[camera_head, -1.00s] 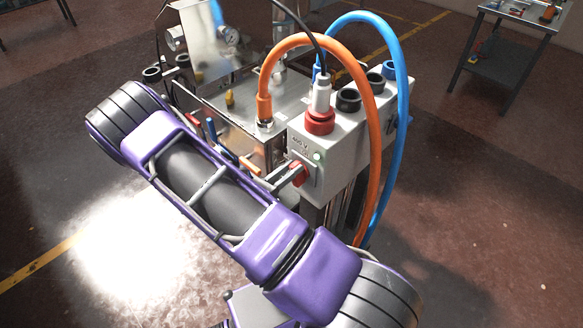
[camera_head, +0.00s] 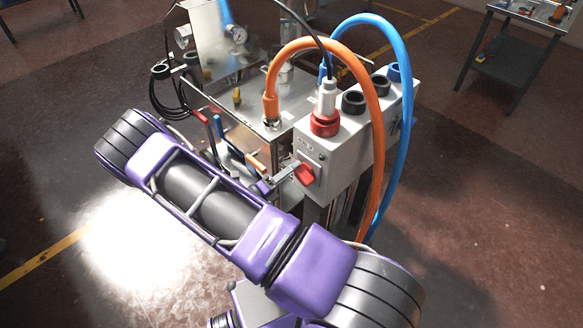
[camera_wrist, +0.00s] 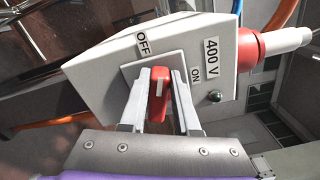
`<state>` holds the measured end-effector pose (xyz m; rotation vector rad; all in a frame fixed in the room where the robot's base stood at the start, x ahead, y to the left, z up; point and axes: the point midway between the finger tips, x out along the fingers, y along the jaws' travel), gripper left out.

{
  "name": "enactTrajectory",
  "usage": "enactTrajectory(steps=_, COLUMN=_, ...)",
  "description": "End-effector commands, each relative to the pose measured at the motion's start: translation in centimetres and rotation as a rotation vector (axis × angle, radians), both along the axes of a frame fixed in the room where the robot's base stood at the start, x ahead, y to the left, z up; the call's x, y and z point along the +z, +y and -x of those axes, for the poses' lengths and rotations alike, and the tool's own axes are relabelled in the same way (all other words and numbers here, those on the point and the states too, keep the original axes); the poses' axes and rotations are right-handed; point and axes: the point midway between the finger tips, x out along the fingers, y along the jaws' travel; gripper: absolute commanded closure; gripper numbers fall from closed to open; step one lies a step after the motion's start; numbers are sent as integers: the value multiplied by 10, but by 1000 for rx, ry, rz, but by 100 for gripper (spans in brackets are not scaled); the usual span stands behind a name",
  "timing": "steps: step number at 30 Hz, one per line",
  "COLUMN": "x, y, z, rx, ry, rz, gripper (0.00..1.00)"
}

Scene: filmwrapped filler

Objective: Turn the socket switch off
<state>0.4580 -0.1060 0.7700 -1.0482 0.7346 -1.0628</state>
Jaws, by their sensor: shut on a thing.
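The red switch handle (camera_wrist: 158,105) sits on a square plate on the grey socket box (camera_wrist: 95,95). It also shows in the head view (camera_head: 305,174). In the wrist view its long side runs nearly upright, with a white mark pointing up, roughly towards the OFF label (camera_wrist: 143,43). The ON label (camera_wrist: 195,75) is to its right. My gripper (camera_wrist: 161,76) has a finger on each side of the handle and is shut on it; in the head view my gripper (camera_head: 287,174) reaches the box front from the left. The lamp (camera_wrist: 214,96) looks dark.
A red plug (camera_head: 325,122) with a black cable stands on the box top. An orange hose (camera_head: 372,120) and a blue hose (camera_head: 406,100) arch over and beside the box. A metal machine with gauges (camera_head: 238,35) stands behind. The floor in front is clear.

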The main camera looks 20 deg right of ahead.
Motion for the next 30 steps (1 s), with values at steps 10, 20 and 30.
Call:
enactTrajectory(steps=10, x=-7, y=1, z=-2, rx=1, ry=236, rz=85, gripper=100)
enactTrajectory(steps=20, x=-11, y=1, z=-1, rx=2, ry=340, rz=122, gripper=100)
enactTrajectory(steps=30, x=-11, y=1, z=-1, rx=2, ry=357, rz=128, gripper=100)
